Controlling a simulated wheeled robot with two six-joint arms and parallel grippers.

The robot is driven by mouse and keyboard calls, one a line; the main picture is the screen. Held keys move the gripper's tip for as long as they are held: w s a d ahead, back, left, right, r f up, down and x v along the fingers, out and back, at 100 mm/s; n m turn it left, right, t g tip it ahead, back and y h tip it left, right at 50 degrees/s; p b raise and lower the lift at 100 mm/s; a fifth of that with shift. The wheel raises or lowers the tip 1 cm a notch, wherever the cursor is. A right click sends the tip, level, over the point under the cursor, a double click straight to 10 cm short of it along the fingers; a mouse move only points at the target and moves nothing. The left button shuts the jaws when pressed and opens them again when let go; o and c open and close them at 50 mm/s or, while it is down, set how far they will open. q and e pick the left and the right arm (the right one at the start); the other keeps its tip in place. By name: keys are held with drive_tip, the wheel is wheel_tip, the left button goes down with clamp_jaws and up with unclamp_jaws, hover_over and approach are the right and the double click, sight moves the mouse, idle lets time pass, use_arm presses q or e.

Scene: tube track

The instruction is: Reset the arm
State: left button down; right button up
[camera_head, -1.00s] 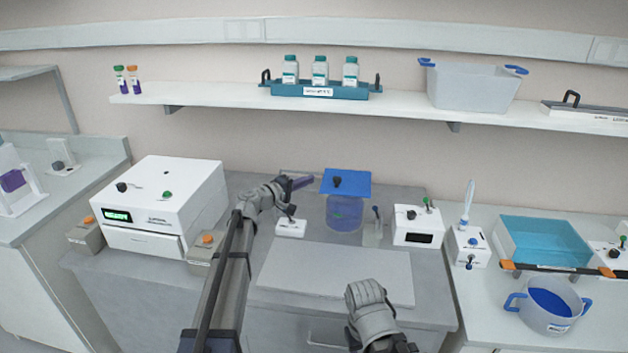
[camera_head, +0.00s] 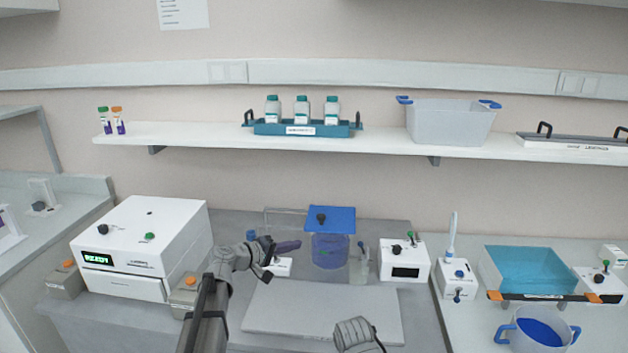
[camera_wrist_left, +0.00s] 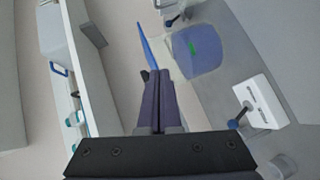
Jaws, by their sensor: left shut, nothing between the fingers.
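My left arm (camera_head: 207,310) reaches in from the bottom left over the bench. Its gripper (camera_head: 292,245) is shut and empty, pointing right, left of a blue-lidded clear container (camera_head: 330,250). In the left wrist view the shut dark fingers (camera_wrist_left: 158,85) point up the picture, left of the blue container (camera_wrist_left: 197,48). A grey rounded part of my right arm (camera_head: 355,334) shows at the bottom edge. My right gripper is not in view.
A white machine (camera_head: 140,240) with a lit display stands left. A white switch box (camera_head: 404,262) stands right of the container. A wall shelf (camera_head: 380,142) holds bottles in a teal rack (camera_head: 300,128) and a grey tub (camera_head: 450,122).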

use_arm(q)
drive_tip(key=s+d+f+m+g+y, duration=0.1)
drive_tip(key=s+d+f+m+g, duration=0.1)
drive_tip(key=s+d+f, duration=0.2)
drive_tip(key=s+d+f+m+g+y, duration=0.1)
drive_tip(key=s+d+f+m+g, duration=0.1)
drive_tip(key=s, duration=0.7)
drive_tip(key=s+d+f+m+g+y, duration=0.1)
drive_tip(key=s+d+f+m+g, duration=0.1)
drive_tip(key=s+d+f+g, duration=0.2)
drive_tip(key=shift+s+d+f+m+y, duration=0.2)
drive_tip(key=shift+s+d+f, duration=0.35)
drive_tip(key=shift+s, duration=0.15)
drive_tip(key=shift+s+d+f+m+y, duration=0.2)
drive_tip(key=shift+s+d+f, duration=0.3)
drive_tip(key=shift+s, duration=0.2)
drive_tip(key=s+a+f+m+g+y, duration=0.1)
drive_tip(key=s+a+f+y, duration=0.1)
drive_tip(key=s+y, duration=0.2)
drive_tip(key=s+a+f+m+g+y, duration=0.2)
drive_tip(key=s+a+y, duration=0.1)
drive_tip(key=s, duration=0.7)
drive_tip(key=shift+s+a+m+y, duration=0.3)
drive_tip(key=shift+s+y, duration=0.1)
drive_tip(key=shift+y, duration=0.2)
